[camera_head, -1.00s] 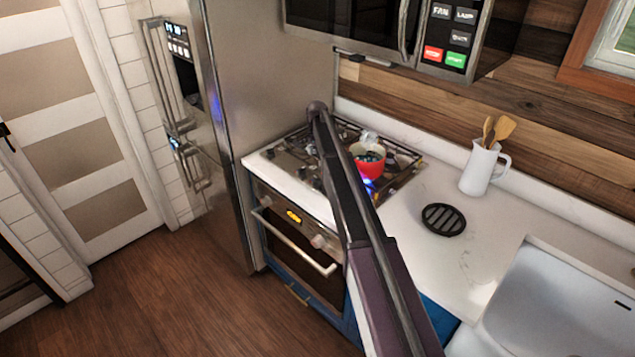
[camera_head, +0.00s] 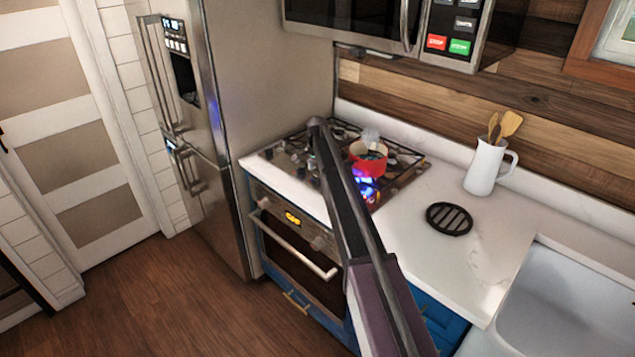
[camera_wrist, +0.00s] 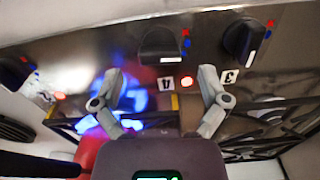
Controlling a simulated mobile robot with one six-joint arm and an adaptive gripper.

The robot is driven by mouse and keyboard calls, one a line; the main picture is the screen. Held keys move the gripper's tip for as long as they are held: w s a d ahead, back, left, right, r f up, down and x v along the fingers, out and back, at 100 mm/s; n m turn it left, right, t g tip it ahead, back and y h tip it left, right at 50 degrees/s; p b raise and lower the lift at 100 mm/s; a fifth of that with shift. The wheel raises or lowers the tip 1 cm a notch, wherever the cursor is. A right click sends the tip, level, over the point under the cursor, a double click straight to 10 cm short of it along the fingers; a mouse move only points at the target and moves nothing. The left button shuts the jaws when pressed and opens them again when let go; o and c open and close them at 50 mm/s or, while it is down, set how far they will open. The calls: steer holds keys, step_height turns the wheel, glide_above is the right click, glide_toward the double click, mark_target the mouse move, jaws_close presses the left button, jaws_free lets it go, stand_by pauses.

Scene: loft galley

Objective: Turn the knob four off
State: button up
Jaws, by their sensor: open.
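In the wrist view, knob four (camera_wrist: 160,45) is dark with a pale lower edge and sits on the steel stove panel. Its label "4" (camera_wrist: 167,83) appears upside down below it, beside a lit red light (camera_wrist: 186,81). My gripper (camera_wrist: 161,74) is open and empty. Its two fingers lie below the knob in the picture, one to each side, with no visible contact. A blue flame glow (camera_wrist: 110,118) shows behind the left finger. In the head view my arm hides the gripper and the knob.
Knob three (camera_wrist: 245,40) is close on the right; another knob (camera_wrist: 15,70) is at the left edge. A red pot (camera_head: 368,158) stands on the stove (camera_head: 410,160) by the flame. A white jug with utensils (camera_head: 484,167) and a black trivet (camera_head: 449,218) are on the counter.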

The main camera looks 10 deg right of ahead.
mark_target(317, 180)
steer(key=shift+f+b, duration=0.9)
steer(key=shift+f, duration=0.3)
steer(key=c, duration=1.2)
